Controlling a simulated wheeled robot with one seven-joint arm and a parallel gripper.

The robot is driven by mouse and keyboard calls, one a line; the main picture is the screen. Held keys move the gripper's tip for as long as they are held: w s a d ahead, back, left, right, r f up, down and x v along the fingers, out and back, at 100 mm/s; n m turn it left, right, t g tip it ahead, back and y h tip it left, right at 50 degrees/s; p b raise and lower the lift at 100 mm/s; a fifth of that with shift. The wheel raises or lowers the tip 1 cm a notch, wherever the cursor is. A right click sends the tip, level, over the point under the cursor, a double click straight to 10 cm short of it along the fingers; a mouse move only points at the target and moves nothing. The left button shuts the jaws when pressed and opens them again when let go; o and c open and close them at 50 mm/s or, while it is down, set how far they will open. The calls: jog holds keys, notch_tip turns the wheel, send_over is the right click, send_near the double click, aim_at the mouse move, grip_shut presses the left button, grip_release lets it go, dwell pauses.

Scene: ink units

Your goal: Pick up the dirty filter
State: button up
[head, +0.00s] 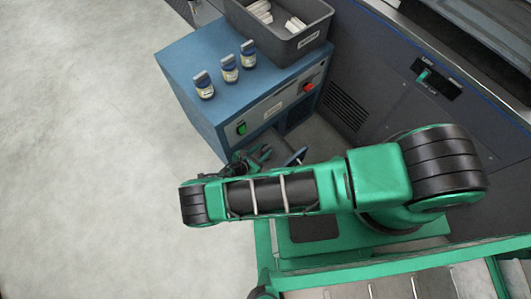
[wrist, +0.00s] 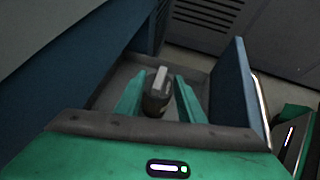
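A dark, roughly cylindrical filter with a pale grey tab on top (wrist: 157,97) stands in an open drawer (wrist: 122,76) in the wrist view. I take it to be the dirty filter. My gripper (wrist: 160,85) has its two green fingers apart, one on each side of the filter. I see no clear contact, and the fingers' depth relative to it is hard to judge. In the head view my gripper (head: 254,158) is at the front of the blue cabinet (head: 190,75), by the drawer (head: 295,157). The filter is not visible there.
Three small bottle-like units (head: 229,68) with grey-blue tops stand on the cabinet. A dark grey bin (head: 285,45) with white pieces is behind them. The drawer's front panel (wrist: 232,85) rises at right in the wrist view. Open floor (head: 80,150) lies left.

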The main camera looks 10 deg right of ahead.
jog(key=shift+c, duration=0.7)
grip_shut()
jog(key=shift+r, duration=0.15)
